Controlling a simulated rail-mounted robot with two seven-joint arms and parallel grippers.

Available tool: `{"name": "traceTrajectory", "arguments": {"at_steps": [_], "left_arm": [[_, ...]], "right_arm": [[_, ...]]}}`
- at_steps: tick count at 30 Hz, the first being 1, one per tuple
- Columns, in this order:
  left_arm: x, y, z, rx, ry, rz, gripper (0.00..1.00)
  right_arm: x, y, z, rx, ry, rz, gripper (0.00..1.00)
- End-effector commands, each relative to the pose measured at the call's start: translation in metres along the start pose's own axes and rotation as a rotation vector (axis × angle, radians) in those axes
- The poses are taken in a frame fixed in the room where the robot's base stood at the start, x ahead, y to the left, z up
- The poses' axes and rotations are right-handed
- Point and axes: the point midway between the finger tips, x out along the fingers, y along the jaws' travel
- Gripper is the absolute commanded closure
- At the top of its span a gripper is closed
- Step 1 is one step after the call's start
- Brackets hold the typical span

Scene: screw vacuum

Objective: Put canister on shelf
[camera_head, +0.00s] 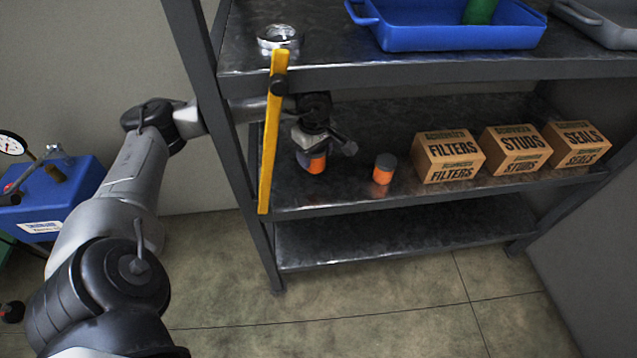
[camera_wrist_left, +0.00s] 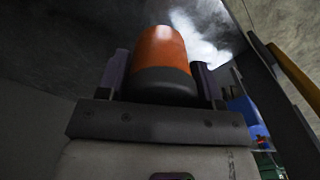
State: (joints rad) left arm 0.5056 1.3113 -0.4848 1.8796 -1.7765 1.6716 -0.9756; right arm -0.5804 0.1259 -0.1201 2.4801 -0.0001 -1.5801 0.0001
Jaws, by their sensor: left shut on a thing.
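My left gripper (camera_head: 311,152) reaches in from the left over the middle shelf (camera_head: 350,200). It is shut on an orange canister (camera_head: 317,165), which is partly hidden behind the gripper. In the left wrist view, this canister (camera_wrist_left: 161,50) sits between the two fingers, its dark end toward the gripper's palm. I cannot tell whether it touches the shelf. A second orange canister (camera_head: 384,170) with a dark grey lid stands upright on the same shelf, a short gap to the right. My right gripper is not in view.
A yellow bar (camera_head: 270,145) hangs at the shelf's left front. A blue tray (camera_head: 450,37) sits on the upper shelf. The bottom shelf (camera_head: 390,237) looks empty.

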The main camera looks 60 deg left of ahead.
Motion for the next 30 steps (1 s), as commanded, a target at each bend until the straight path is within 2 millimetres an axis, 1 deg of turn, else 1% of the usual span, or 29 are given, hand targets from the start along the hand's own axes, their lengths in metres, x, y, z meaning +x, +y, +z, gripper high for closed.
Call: {"name": "traceTrajectory", "arguments": {"at_steps": [1, 6, 11, 19, 21, 27, 28, 30], "left_arm": [[0.006, 0.000, 0.000, 0.006, 0.000, -0.001, 0.66], [0.024, 0.000, 0.000, 0.010, 0.000, -0.001, 0.66], [0.035, 0.000, 0.000, 0.009, 0.000, -0.002, 0.66], [0.074, -0.001, 0.000, 0.008, 0.000, -0.002, 0.66], [0.078, 0.000, 0.000, 0.008, -0.001, 0.000, 0.66], [0.077, 0.000, 0.000, 0.008, 0.000, 0.000, 0.66], [0.077, 0.000, 0.000, 0.008, 0.000, -0.001, 0.37], [0.077, 0.000, 0.000, 0.008, 0.000, -0.001, 0.31]], "right_arm": [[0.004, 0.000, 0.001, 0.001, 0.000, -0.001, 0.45], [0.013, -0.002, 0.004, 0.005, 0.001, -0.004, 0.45], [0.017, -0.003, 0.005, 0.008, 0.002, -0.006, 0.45], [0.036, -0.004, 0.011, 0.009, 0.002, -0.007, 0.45], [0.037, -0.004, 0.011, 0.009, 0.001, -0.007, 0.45], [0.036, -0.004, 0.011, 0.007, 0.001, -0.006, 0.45], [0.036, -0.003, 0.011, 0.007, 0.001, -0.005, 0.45], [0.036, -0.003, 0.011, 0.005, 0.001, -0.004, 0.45]]}}
